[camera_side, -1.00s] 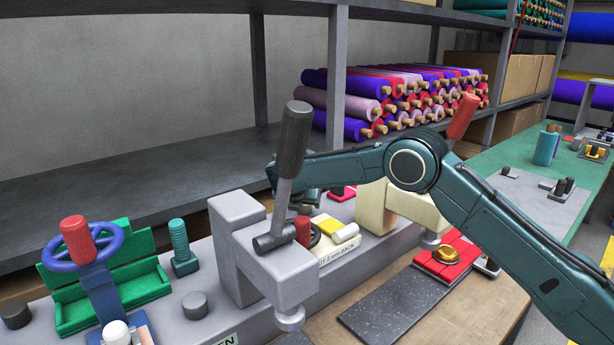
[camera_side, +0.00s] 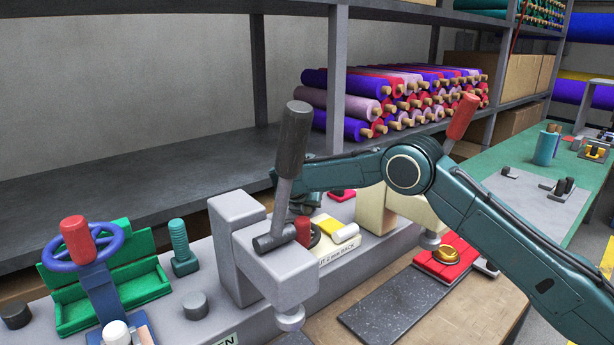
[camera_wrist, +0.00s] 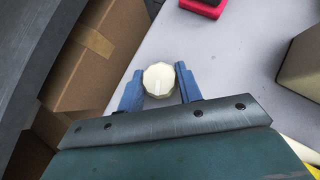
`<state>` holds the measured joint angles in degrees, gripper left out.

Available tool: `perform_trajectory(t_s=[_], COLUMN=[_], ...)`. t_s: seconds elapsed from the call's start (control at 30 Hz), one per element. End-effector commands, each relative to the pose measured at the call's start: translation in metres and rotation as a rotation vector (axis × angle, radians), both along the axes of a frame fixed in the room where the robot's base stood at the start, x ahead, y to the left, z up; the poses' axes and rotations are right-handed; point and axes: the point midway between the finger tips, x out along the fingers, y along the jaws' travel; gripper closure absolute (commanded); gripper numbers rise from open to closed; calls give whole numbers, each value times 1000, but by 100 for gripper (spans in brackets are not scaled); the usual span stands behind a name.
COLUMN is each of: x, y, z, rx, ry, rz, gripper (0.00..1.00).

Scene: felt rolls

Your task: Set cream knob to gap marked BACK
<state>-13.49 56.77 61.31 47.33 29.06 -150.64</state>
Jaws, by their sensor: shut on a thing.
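The cream knob (camera_wrist: 158,79) shows in the wrist view as a round, faceted cap with a pale line on its face running from its middle toward the gripper. My gripper (camera_wrist: 159,80) is shut on it, with one blue finger on each side. In the side view the end of my gripper is largely hidden behind the grey lever, and I cannot make out the cream knob there. The knob's setting cannot be read.
A tall lever with a dark grip (camera_side: 293,140) stands in front of my gripper. A red-handled lever (camera_side: 462,117) rises behind my arm. A red block with a gold knob (camera_side: 447,254) sits to the right. A cardboard box (camera_wrist: 92,65) lies left of the bed.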

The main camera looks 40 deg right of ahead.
Motion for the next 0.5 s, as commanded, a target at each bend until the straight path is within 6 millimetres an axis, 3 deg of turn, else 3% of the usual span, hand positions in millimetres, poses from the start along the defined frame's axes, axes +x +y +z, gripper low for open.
perform_trajectory(t_s=[0.5], x=[0], y=[-1], z=[1], rx=[-1], ry=[-2], rz=[122], gripper=[88])
